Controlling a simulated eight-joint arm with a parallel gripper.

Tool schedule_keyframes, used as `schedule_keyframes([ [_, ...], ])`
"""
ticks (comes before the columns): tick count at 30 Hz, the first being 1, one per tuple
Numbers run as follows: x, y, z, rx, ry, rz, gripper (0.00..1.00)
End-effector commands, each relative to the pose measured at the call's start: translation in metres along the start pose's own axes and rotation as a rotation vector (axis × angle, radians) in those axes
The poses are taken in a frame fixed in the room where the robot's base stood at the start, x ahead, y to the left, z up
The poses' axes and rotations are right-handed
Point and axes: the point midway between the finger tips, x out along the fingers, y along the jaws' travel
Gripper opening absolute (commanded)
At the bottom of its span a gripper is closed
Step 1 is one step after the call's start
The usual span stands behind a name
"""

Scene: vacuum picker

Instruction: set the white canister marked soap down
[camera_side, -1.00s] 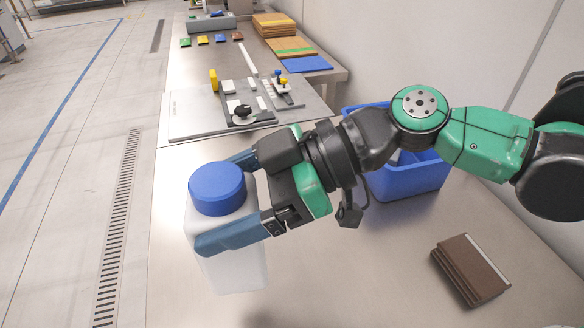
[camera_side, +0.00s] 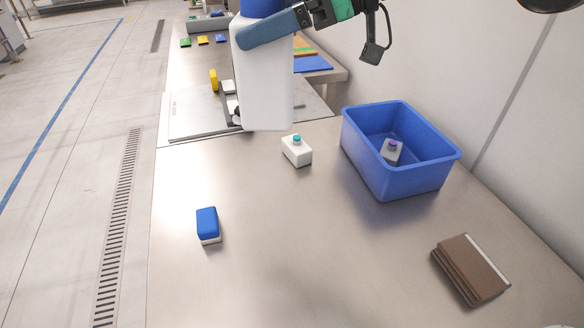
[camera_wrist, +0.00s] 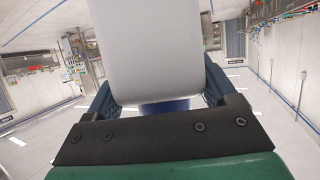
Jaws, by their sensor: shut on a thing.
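A large white canister (camera_side: 264,90) with a blue lid is held high in the side view, upright and clear of the steel table (camera_side: 270,270). Its top runs out of the picture, and no soap marking can be read on it. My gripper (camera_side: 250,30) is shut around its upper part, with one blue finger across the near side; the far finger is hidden. In the wrist view, the canister's pale body (camera_wrist: 155,50) fills the space between the two fingers.
A small white bottle with a teal cap (camera_side: 297,152) stands on the table. A blue-and-white block (camera_side: 207,225) and brown boards (camera_side: 470,268) lie nearer. The front middle is clear. A grey board (camera_side: 195,118) lies behind.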

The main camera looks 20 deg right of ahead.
Motion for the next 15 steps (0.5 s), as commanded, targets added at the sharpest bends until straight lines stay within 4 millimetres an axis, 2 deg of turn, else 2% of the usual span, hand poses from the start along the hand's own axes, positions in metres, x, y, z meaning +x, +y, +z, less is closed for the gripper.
schedule_keyframes([
  [1, -0.006, 0.016, 0.003, 0.01, 0.001, 0.022, 0.05],
  [5, -0.012, 0.035, 0.009, 0.019, 0.001, 0.048, 0.05],
  [8, -0.009, 0.039, 0.022, 0.02, 0.002, 0.052, 0.05],
  [15, 0.014, 0.039, 0.075, 0.02, 0.002, 0.051, 0.05],
])
